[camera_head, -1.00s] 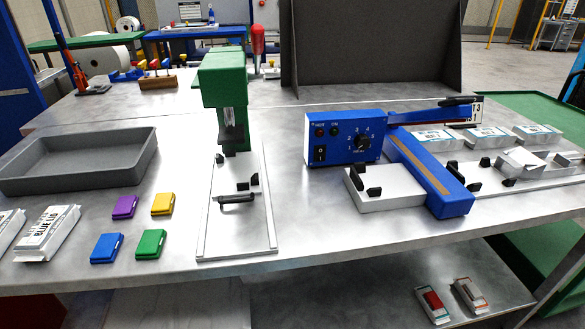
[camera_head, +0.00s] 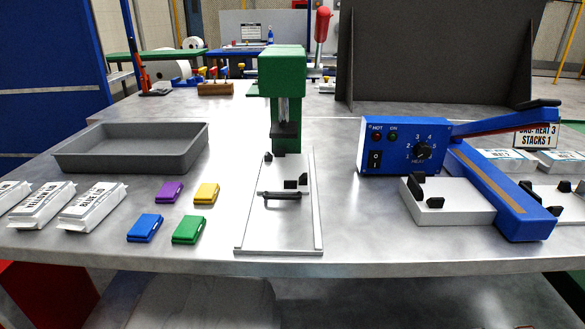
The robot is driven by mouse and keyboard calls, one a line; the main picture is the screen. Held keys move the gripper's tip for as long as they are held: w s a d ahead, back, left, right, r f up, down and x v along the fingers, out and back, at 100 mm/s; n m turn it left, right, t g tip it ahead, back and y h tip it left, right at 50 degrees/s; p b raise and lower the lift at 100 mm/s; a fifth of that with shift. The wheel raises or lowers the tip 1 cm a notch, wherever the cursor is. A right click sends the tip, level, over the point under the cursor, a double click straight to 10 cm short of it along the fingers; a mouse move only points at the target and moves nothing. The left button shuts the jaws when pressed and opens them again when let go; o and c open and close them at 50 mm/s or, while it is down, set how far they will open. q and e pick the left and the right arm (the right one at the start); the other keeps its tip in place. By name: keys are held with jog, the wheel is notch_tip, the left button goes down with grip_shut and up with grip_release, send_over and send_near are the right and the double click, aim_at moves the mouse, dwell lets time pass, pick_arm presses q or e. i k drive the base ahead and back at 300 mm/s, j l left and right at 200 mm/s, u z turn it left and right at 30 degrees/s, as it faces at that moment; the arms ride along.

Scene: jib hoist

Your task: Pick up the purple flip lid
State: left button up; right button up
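The purple flip lid (camera_head: 169,191) lies flat on the grey metal table, left of the green press. A yellow lid (camera_head: 206,193) is to its right, a blue lid (camera_head: 145,228) is in front of it, and a green lid (camera_head: 189,230) is in front and to the right. The purple lid is fully visible, with nothing touching it. Neither of my grippers shows in the head view.
An empty grey tray (camera_head: 75,162) sits behind the lids. White labelled packs (camera_head: 92,207) lie at the left. The green press (camera_head: 282,82) and its white base (camera_head: 281,222) stand right of the lids, then a blue heat sealer (camera_head: 400,146). Table in front is clear.

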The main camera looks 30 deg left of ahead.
aim_at(169, 193)
jog(key=u, duration=1.75)
jog(key=i+j+u, duration=0.3)
jog(key=i+j, duration=0.45)
